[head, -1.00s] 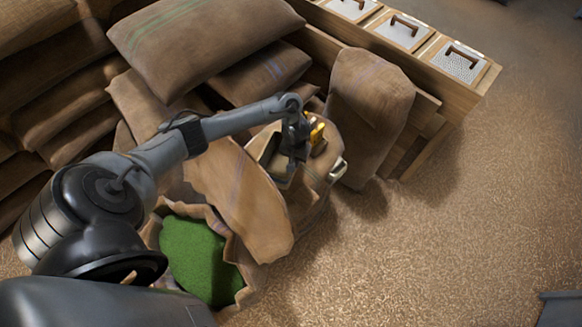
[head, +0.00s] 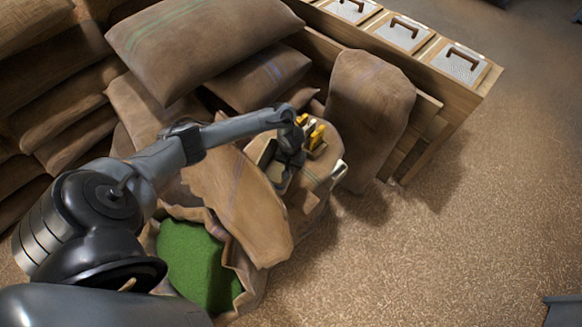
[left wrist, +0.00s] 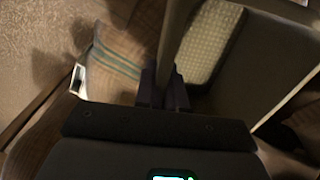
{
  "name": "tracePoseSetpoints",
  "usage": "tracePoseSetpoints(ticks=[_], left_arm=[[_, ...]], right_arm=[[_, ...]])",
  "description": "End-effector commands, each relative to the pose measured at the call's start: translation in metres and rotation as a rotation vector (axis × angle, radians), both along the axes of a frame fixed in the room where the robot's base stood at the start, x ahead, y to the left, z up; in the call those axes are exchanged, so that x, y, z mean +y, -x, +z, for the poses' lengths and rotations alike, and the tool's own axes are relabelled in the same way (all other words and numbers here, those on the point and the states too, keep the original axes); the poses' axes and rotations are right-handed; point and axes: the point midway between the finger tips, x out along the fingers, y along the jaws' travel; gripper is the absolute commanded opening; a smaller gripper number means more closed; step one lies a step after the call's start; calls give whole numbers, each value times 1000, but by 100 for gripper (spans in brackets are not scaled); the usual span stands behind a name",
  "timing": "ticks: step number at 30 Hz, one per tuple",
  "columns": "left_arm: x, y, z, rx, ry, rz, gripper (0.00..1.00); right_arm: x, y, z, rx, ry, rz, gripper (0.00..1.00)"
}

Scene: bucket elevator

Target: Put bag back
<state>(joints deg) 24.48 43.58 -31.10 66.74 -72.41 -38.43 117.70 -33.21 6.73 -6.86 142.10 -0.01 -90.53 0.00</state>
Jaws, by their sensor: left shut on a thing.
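A brown burlap bag (head: 245,195) with a faint stripe leans as a flat, tilted panel below my left forearm in the head view. Behind it stands a rounded sack (head: 322,172) with yellow-handled items (head: 314,135) on top. My left gripper (head: 285,172) reaches down over that sack's top, beside the leaning bag. In the left wrist view the gripper (left wrist: 165,88) is shut on a thin upright edge; what it belongs to is unclear. A striped cloth surface (left wrist: 115,60) lies left of the fingers. My right gripper is not in view.
An open sack of green material (head: 200,262) stands at lower left. Stacked sacks (head: 195,45) fill the upper left, and another upright sack (head: 370,105) leans on a wooden bin row (head: 450,75). The floor (head: 450,230) at right is clear.

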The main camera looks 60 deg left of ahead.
Motion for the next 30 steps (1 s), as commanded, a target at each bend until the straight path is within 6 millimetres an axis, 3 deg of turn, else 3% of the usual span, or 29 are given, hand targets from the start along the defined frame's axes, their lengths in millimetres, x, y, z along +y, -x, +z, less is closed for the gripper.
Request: tracePoseSetpoints(ticks=[2, 3, 7, 19, 23, 30], left_arm=[[0, 0, -2, 1, 1, 0, 0], [0, 0, -2, 1, 1, -1, 14], [0, 0, -2, 1, 1, -1, 34], [0, 0, 3, -1, -1, 0, 35], [0, 0, 18, -2, 1, -1, 35], [0, 0, 62, -2, 0, -2, 35]], right_arm=[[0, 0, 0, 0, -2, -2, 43], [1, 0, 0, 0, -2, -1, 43], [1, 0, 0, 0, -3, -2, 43], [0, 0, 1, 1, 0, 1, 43], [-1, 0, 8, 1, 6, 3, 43], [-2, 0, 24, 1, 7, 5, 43]])
